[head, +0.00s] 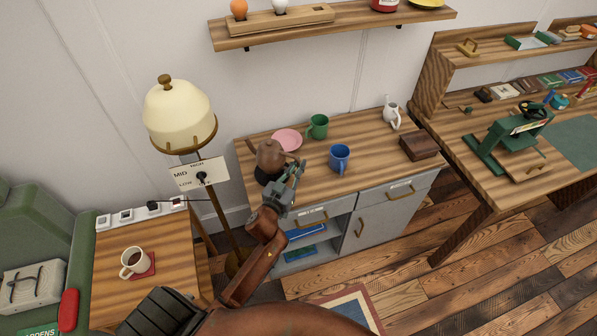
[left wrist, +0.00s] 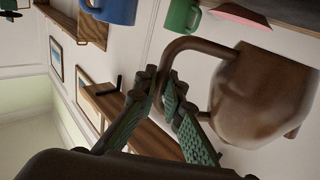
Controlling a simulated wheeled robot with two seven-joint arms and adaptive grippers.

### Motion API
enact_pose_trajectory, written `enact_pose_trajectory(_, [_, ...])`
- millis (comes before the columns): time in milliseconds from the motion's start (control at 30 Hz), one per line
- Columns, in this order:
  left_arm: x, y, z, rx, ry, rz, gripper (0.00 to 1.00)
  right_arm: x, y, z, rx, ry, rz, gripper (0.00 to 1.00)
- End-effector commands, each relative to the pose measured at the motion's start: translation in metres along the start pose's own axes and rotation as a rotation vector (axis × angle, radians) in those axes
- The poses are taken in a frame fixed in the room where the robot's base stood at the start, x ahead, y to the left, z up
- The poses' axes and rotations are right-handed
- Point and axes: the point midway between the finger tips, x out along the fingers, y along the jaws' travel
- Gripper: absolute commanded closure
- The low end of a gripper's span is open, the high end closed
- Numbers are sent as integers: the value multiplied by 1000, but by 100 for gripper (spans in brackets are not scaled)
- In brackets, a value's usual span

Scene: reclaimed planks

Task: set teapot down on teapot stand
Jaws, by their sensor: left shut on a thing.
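The brown teapot (head: 270,156) is at the left end of the wooden-topped cabinet, roughly upright in the head view. A dark teapot stand (head: 264,177) shows just under it, mostly hidden; I cannot tell whether the two touch. My left gripper (head: 296,169) reaches in from the front, at the handle side of the teapot. In the left wrist view, the teapot (left wrist: 262,98) is at the right, and my left gripper's fingers (left wrist: 165,88) are shut on its curved handle. My right gripper is not in view.
A pink plate (head: 287,139) lies close behind the teapot. A green mug (head: 318,126) and a blue mug (head: 340,157) stand to its right. A white jug (head: 391,113) and a brown box (head: 419,147) are farther right. A lamp (head: 179,115) stands to the left.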

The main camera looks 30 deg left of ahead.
Motion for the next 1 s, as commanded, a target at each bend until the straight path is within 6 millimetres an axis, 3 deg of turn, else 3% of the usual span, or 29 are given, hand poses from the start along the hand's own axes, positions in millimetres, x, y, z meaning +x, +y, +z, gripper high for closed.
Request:
enact_pose_trajectory(300, [6,-2,36,2,2,1,100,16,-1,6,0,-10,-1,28])
enact_pose_trajectory(700, [6,-1,38,3,4,3,100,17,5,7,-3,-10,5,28])
enact_pose_trajectory(733, [5,-2,41,-1,-2,1,89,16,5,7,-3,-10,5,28])
enact_pose_trajectory(1000, [5,-2,40,-1,-2,1,74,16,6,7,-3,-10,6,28])
